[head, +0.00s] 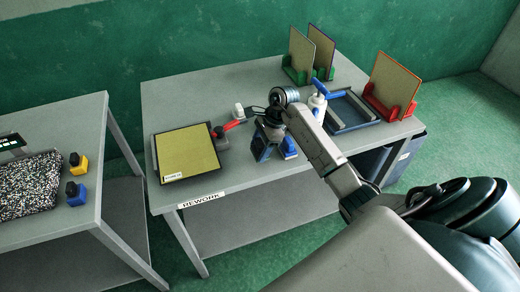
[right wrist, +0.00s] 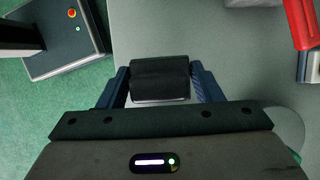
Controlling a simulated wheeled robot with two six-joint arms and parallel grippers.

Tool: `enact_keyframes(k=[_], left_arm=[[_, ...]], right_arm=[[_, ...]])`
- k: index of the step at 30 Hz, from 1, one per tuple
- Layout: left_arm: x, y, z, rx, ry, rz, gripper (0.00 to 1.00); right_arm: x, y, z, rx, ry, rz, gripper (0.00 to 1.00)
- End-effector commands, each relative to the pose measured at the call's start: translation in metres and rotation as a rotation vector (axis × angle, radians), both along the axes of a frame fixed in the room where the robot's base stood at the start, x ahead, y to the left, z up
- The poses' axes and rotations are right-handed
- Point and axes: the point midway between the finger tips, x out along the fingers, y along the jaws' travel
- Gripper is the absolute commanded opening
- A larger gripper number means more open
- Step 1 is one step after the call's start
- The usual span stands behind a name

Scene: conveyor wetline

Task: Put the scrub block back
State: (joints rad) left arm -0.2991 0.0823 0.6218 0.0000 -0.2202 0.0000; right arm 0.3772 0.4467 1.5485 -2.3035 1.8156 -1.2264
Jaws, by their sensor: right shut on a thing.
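The scrub block (right wrist: 160,78) is a dark, nearly black block with a pale lower edge. In the right wrist view it sits between the two dark blue fingers of my right gripper (right wrist: 160,88), which is shut on it. In the head view my right gripper (head: 275,147) is at the front edge of the rework table (head: 240,205), and the block cannot be made out clearly there. Whether the block touches the tabletop cannot be told. My left gripper is not in view.
A yellow-tan panel (head: 188,152) lies left of the gripper, with a red-handled tool (head: 231,126) beside it. A white bottle (head: 317,106), a blue-grey open frame (head: 350,112), and green (head: 297,74) and red (head: 390,103) holders with upright boards stand to the right.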

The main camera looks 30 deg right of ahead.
Motion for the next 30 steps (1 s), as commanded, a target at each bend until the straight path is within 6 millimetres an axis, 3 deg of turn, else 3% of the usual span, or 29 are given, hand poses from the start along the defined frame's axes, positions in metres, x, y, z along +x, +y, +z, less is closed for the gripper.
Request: enact_keyframes(k=[3, 9, 22, 23, 25, 26, 30], left_arm=[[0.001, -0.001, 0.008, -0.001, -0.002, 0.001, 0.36], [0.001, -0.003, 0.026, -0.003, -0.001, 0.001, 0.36], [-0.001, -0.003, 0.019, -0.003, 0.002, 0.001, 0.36], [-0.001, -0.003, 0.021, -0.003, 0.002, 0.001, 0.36], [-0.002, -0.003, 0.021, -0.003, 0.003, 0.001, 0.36], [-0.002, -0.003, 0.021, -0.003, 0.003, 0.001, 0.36], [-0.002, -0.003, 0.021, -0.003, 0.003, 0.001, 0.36]], right_arm=[[0.007, -0.005, 0.0, 0.002, 0.003, -0.001, 0.38], [0.005, -0.004, -0.029, 0.001, 0.003, -0.001, 0.38], [0.006, -0.004, -0.04, 0.0, 0.0, 0.001, 0.38], [0.006, -0.004, -0.039, -0.001, 0.001, 0.0, 0.63], [0.006, -0.004, -0.038, -0.001, 0.001, 0.0, 0.77], [0.006, -0.004, -0.038, 0.0, 0.001, 0.0, 0.81], [0.006, -0.004, -0.038, 0.0, 0.001, 0.0, 0.81]])
